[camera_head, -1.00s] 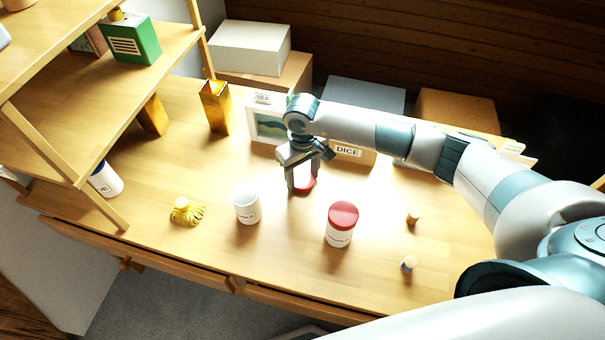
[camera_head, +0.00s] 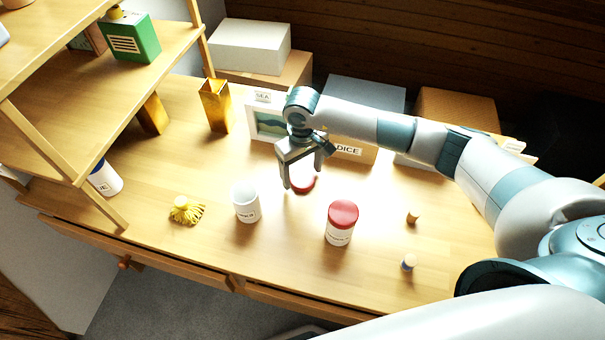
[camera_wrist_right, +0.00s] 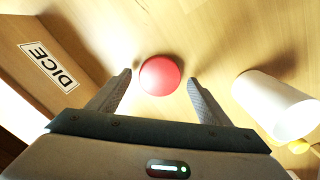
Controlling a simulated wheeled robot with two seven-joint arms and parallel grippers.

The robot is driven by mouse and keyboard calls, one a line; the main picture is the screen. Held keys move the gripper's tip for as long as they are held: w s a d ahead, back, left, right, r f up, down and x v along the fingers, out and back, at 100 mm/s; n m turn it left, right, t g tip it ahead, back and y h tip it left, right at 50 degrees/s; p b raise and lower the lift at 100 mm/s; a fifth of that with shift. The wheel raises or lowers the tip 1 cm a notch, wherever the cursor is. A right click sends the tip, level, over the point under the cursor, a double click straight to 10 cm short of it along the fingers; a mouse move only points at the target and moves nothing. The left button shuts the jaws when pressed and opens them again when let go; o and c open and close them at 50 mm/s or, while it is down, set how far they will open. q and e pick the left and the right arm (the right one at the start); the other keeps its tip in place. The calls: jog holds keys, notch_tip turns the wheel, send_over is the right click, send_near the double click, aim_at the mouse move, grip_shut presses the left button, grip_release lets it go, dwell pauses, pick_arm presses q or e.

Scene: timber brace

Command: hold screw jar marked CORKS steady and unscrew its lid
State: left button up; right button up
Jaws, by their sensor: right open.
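A white open-topped jar (camera_head: 246,206) stands upright on the desk without a lid. Its label is partly turned away and seems to end in "RKS". A red lid (camera_head: 302,185) lies on the desk to the right of it. My right gripper (camera_head: 302,179) is open just above the lid, one finger on each side. In the right wrist view the lid (camera_wrist_right: 160,75) shows between the spread fingertips, and the white jar (camera_wrist_right: 272,104) stands to the right. My left gripper is out of view.
A second white jar with a red lid (camera_head: 342,215) stands to the right. Two small stoppers (camera_head: 412,217) (camera_head: 408,263) and a yellow tasselled thing (camera_head: 186,211) are on the desk. A DICE box (camera_head: 352,155) stands behind my gripper. A shelf (camera_head: 110,105) is at left.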

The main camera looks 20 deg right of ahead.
aim_at(302, 178)
notch_tip(302, 178, up, 7)
jog(key=shift+r+b, duration=0.1)
jog(key=shift+b, duration=0.95)
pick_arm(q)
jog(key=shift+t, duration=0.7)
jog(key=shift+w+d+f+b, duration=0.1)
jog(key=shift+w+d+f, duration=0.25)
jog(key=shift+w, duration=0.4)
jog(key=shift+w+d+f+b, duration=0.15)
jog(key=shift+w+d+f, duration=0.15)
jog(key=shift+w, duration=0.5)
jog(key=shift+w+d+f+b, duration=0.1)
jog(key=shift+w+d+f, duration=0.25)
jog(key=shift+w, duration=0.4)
pick_arm(e)
jog(key=shift+r, duration=1.75)
